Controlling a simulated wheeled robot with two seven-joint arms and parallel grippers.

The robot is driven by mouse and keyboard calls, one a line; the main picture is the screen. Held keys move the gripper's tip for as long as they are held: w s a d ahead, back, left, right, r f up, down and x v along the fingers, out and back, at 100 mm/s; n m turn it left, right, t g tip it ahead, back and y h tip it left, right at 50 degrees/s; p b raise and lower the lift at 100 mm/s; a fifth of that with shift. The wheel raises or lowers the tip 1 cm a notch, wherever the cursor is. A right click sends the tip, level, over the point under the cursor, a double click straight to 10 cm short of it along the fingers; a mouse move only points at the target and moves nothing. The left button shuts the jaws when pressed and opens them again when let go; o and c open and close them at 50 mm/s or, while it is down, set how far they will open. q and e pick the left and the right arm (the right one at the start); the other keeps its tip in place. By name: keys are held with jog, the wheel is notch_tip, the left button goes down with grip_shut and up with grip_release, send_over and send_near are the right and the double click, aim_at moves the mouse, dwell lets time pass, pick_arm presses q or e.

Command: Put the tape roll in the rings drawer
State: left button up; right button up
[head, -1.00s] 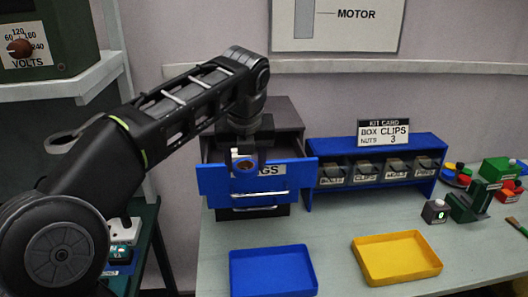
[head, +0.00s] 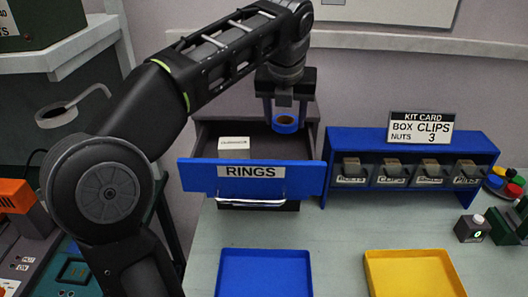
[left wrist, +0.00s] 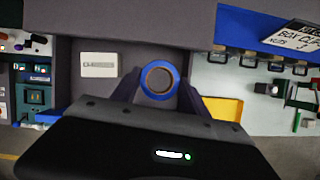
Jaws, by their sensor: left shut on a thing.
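The tape roll (head: 285,124) is a blue ring with a brown core. My left gripper (head: 285,112) is shut on it and holds it above the right side of the open rings drawer. The rings drawer (head: 250,178) has a blue front labelled RINGS and is pulled out of its grey cabinet. A small white box (head: 234,144) lies inside it on the left. The left wrist view shows the tape roll (left wrist: 159,80) between the fingers and the white box (left wrist: 98,65) to its left. My right gripper is not in view.
A blue tray (head: 264,252) and a yellow tray (head: 412,252) lie on the bench in front. A blue rack (head: 420,145) with labelled bins and a kit card stands right of the drawer. The drawer's left part around the white box is open room.

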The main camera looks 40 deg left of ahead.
pick_arm(q)
notch_tip(320, 180, down, 5)
jog(key=shift+f+b, duration=0.1)
jog(key=shift+b, duration=0.4)
jog(key=shift+f, duration=0.1)
notch_tip(320, 180, down, 4)
jog(key=shift+s, duration=0.1)
jog(key=shift+f, duration=0.1)
jog(key=shift+f, duration=0.2)
jog(key=o, duration=1.5)
jog(key=shift+c, duration=0.2)
jog(key=shift+r, duration=0.2)
